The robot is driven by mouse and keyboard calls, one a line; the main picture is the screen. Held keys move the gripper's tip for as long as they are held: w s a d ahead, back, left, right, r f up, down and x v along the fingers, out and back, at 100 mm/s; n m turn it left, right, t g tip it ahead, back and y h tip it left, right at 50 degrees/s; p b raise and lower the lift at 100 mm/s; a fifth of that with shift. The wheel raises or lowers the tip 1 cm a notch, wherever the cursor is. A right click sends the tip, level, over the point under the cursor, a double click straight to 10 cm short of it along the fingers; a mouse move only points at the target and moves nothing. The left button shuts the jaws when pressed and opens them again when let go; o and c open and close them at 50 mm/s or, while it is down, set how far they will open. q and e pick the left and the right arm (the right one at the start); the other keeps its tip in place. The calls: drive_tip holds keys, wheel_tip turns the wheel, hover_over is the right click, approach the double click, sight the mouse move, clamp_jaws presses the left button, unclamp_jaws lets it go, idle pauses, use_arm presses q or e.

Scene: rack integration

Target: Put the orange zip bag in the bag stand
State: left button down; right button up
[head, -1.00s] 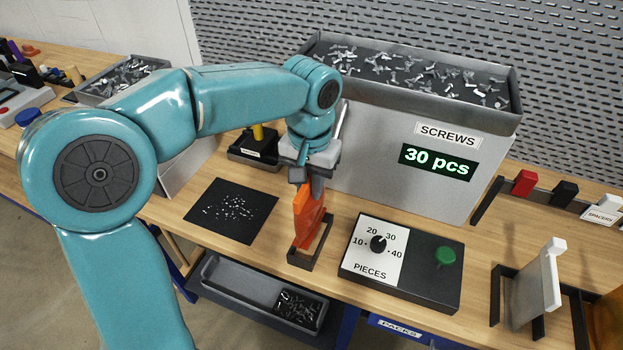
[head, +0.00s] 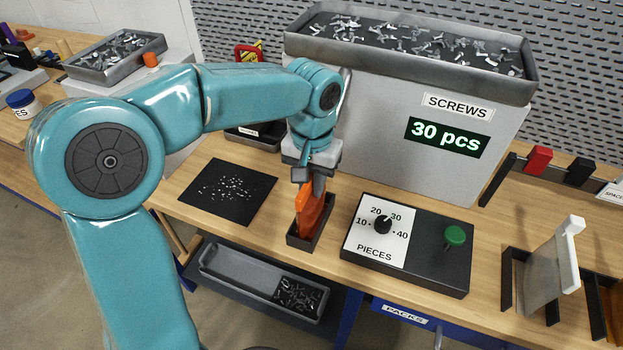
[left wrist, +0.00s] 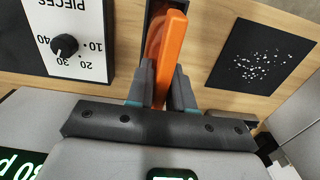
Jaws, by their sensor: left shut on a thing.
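The orange zip bag (head: 314,213) stands upright with its lower end inside the black frame of the bag stand (head: 299,241) on the bench. My left gripper (head: 309,181) is above the stand and shut on the top of the orange zip bag. In the left wrist view the two fingers (left wrist: 160,88) close on both sides of the orange bag (left wrist: 167,50), with part of the dark stand (left wrist: 153,10) behind it. Whether the bag touches the stand's floor is hidden. My right gripper is not in view.
A screw dispenser (head: 400,130) reading 30 pcs stands behind the stand. A control box (head: 425,262) with a dial and green button is close on the right. A black mat (head: 228,200) with small bits lies left. A white-clipped pouch (head: 545,275) stands at far right.

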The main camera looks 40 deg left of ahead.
use_arm(q)
drive_tip(key=shift+w+f, duration=0.15)
drive_tip(key=shift+w, duration=0.05)
drive_tip(key=shift+f, duration=0.1)
drive_tip(key=shift+s+f, duration=0.1)
drive_tip(key=shift+s, duration=0.05)
drive_tip(key=c, duration=0.9)
unclamp_jaws()
wheel_tip(320, 180, up, 16)
drive_tip(key=shift+r+p, duration=0.15)
drive_tip(key=shift+p, duration=0.65)
